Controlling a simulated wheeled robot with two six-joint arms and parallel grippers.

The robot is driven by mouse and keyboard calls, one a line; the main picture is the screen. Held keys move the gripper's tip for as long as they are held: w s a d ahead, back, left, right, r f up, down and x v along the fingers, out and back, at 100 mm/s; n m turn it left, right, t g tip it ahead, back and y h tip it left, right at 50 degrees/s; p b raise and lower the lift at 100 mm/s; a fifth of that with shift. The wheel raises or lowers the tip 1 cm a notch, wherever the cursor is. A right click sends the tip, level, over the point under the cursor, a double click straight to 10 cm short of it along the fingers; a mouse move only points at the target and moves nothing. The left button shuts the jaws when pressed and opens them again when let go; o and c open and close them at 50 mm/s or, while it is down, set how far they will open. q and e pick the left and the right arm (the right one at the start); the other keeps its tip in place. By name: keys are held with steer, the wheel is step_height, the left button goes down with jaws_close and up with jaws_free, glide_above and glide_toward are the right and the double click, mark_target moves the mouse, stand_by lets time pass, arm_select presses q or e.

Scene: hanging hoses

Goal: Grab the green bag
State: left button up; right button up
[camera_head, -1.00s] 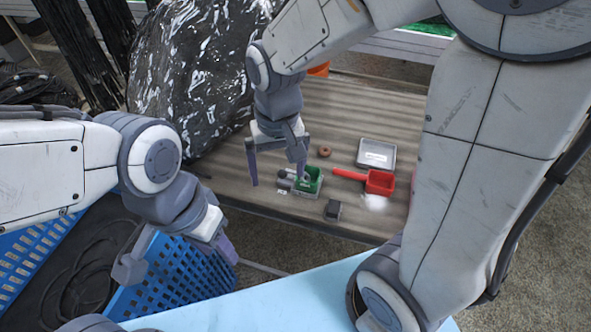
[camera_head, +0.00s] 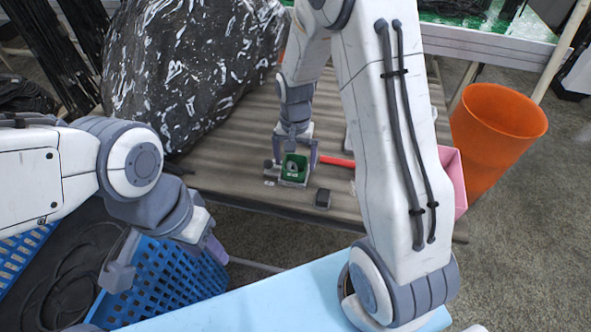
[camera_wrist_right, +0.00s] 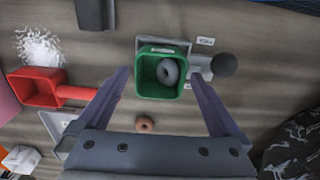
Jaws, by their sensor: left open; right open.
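My left gripper (camera_head: 165,262) is open and empty, low at the left in front of the blue basket.
A large black wrapped bundle (camera_head: 190,70) and an orange bin (camera_head: 495,135) flank the table.

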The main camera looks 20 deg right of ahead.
step_height(320, 180, down, 2)
steer(key=shift+f, duration=0.1)
steer(key=c, duration=1.2)
